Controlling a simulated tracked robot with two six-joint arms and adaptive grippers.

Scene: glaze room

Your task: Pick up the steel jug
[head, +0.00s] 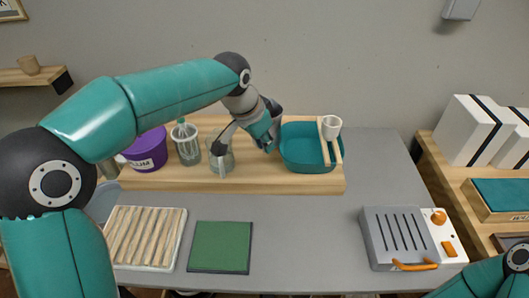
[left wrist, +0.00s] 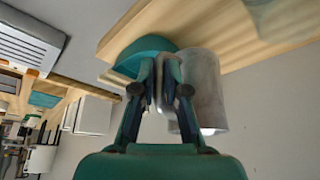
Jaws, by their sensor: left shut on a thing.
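The steel jug (left wrist: 207,82) is a grey metal cylinder in the left wrist view. In the head view its upper part (head: 274,106) shows behind my left gripper (head: 264,138), at the wooden riser; the rest is hidden. My left gripper, also in the left wrist view (left wrist: 160,82), is shut on the jug at its side, with a narrow grey part between the fingers. I cannot tell whether the jug's base touches the riser. My right gripper is out of view; only part of my right arm shows at the lower right.
The wooden riser (head: 300,185) also carries a teal basin (head: 308,166), a white cup (head: 332,124), a glass jar with tools (head: 222,160), a jar with a whisk (head: 187,146) and a purple bucket (head: 147,153). In front lie a ribbed tray (head: 143,238), a green mat (head: 220,247) and a grey appliance (head: 400,240).

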